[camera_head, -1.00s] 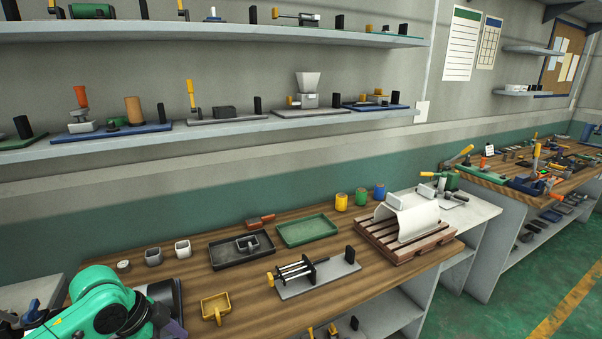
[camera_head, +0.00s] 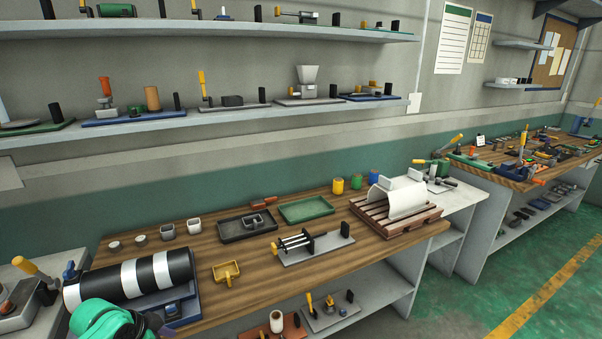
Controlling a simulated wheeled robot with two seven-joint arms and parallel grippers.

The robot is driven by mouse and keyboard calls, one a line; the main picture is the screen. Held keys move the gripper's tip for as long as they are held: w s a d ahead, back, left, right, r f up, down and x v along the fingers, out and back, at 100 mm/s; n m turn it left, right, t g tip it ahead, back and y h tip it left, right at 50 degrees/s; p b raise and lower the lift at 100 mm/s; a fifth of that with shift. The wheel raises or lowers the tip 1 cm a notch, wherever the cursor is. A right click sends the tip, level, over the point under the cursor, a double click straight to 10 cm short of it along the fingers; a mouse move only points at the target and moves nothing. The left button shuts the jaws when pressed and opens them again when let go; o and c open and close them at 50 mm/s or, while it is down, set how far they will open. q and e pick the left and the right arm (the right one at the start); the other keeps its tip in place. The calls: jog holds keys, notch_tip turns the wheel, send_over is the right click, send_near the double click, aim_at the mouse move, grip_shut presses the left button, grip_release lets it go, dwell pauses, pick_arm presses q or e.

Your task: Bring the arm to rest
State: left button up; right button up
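One of my arms, green, shows at the bottom left (camera_head: 108,320), in front of a black and white striped cylinder (camera_head: 132,275) on a blue base. No gripper fingers can be made out in this view. The tape extruder (camera_head: 296,240), a grey plate with rods and a black upright, stands on the wooden bench (camera_head: 262,285). No gripper is seen touching it.
A yellow scoop-like tray (camera_head: 226,271), a black tray (camera_head: 247,226) and a green tray (camera_head: 307,208) lie on the bench. A wooden pallet with a white curved sheet (camera_head: 402,200) stands at its right end. Green floor (camera_head: 480,300) is open at right.

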pick_arm(q)
jog(key=s+a+f+n+y, duration=0.15)
jog(key=s+f, duration=0.25)
jog(key=f, duration=0.4)
jog(key=s+a+f+n+y, duration=0.1)
jog(key=s+a+f+n, duration=0.15)
jog(key=f, duration=0.55)
jog(key=s+a+f+n+y, duration=0.1)
jog(key=s+a+f+n, duration=0.2)
jog(key=f, duration=0.4)
jog(key=s+d+f+g, duration=0.1)
jog(key=s+d+f, duration=0.3)
jog(key=s, duration=0.5)
jog(key=s+d+f+g, duration=0.1)
jog(key=s+d+f, duration=0.2)
jog(key=s+f, duration=0.3)
jog(key=s+d+f+m+g, duration=0.1)
jog(key=s+d+f, duration=0.3)
jog(key=s, duration=0.9)
jog(key=shift+s+d+f, duration=0.35)
jog(key=shift+f, duration=0.25)
pick_arm(e)
jog(key=shift+s+a, duration=0.1)
jog(key=shift+s, duration=0.6)
